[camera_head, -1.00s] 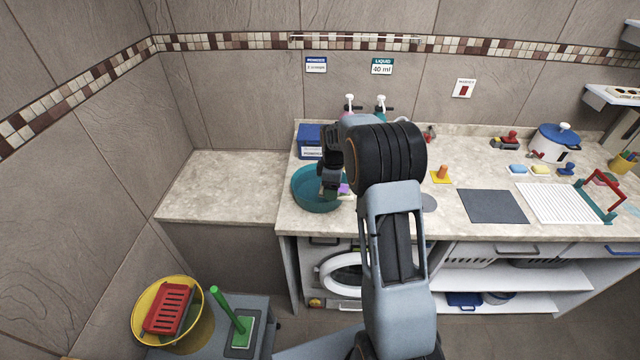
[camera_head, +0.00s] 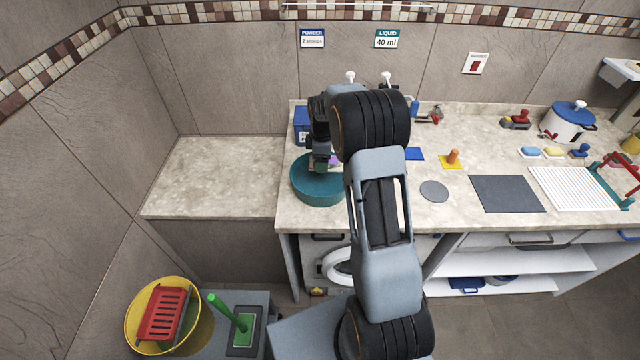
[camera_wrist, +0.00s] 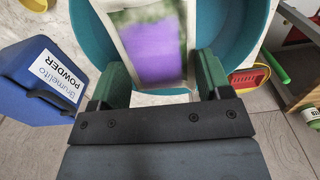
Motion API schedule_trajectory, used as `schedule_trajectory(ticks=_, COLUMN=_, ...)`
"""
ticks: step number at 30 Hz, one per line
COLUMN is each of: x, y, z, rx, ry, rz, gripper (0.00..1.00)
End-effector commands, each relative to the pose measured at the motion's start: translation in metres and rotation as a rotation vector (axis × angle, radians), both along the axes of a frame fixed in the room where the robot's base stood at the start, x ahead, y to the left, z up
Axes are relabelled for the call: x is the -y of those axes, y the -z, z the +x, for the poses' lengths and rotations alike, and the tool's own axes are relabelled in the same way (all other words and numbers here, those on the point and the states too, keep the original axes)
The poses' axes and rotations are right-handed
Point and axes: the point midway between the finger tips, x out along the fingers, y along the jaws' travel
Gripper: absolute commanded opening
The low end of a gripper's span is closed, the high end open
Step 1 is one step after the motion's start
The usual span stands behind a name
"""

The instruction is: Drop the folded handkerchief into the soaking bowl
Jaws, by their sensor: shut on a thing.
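The soaking bowl (camera_head: 316,194) is a round teal bowl on the counter's left part, near the front edge. My gripper (camera_head: 322,163) is over the back part of the bowl in the head view. In the wrist view my gripper (camera_wrist: 160,75) is shut on the folded handkerchief (camera_wrist: 156,45), which has a purple middle, a blurred green band and a pale edge. The teal bowl (camera_wrist: 88,35) lies behind the cloth there. In the head view only a small purple bit of the handkerchief (camera_head: 336,160) shows beside my gripper. The height above the bowl is hard to tell.
A blue powder box (camera_head: 301,124) stands close behind the bowl; it also shows in the wrist view (camera_wrist: 42,85). The counter left of the bowl is bare.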

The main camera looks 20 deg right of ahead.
Motion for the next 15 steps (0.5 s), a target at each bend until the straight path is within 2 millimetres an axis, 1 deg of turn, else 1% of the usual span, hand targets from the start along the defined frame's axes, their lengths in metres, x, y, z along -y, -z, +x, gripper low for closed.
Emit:
schedule_trajectory(ticks=1, x=0.0, y=0.01, z=0.0, rx=-0.001, ry=-0.001, rz=0.0, gripper=0.48)
schedule_trajectory(ticks=6, x=-0.001, y=0.024, z=0.0, rx=0.0, ry=-0.003, rz=0.0, gripper=0.48)
schedule_trajectory(ticks=9, x=-0.002, y=0.027, z=0.0, rx=0.0, ry=-0.003, rz=0.0, gripper=0.48)
schedule_trajectory(ticks=15, x=-0.003, y=0.026, z=0.0, rx=0.0, ry=-0.004, rz=0.0, gripper=0.48)
